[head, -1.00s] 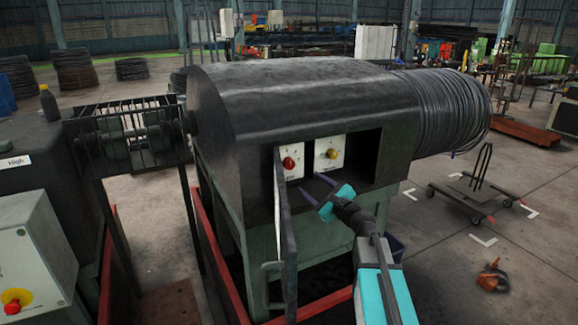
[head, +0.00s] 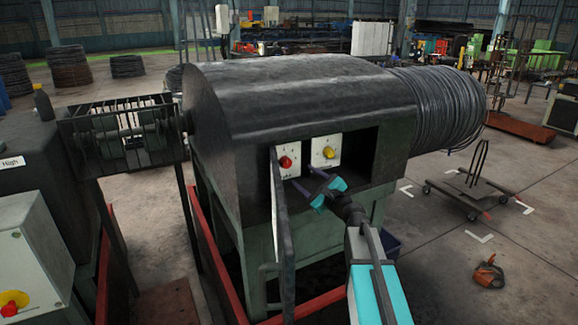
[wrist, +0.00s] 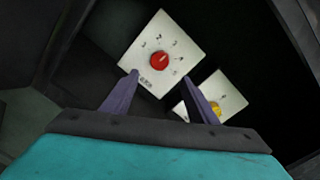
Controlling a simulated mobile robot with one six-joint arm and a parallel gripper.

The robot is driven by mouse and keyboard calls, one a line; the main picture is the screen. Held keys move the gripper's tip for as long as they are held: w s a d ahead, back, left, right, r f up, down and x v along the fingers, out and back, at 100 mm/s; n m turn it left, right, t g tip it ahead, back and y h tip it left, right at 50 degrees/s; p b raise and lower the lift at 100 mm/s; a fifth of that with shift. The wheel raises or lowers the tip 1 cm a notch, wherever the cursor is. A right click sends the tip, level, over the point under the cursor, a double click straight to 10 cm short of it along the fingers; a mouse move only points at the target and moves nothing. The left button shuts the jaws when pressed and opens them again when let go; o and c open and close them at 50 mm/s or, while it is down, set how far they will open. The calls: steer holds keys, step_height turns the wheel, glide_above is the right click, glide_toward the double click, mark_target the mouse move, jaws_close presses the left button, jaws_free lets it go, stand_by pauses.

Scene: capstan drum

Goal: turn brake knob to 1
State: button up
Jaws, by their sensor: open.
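A red knob (head: 286,162) sits on a white dial plate inside the machine's open recess. My gripper (head: 302,174) is open and empty, in front of and just below the plates. In the wrist view, the red knob (wrist: 159,61) lies ahead, between and beyond the fingertips (wrist: 161,77). The right finger partly covers the yellow knob (wrist: 215,108) and its plate.
An open door panel (head: 283,225) stands edge-on just left of my gripper. The dark recess (head: 358,160) is clear right of the plates. A wire coil (head: 435,110) is on the machine's right, and a wheeled stand (head: 470,195) is on the floor.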

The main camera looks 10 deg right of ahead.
mark_target(288, 165)
steer(key=shift+p+x, duration=1.55)
steer(key=shift+x, duration=3.95)
steer(key=shift+d, duration=0.1)
steer(key=c, duration=1.1)
steer(key=shift+o, duration=0.2)
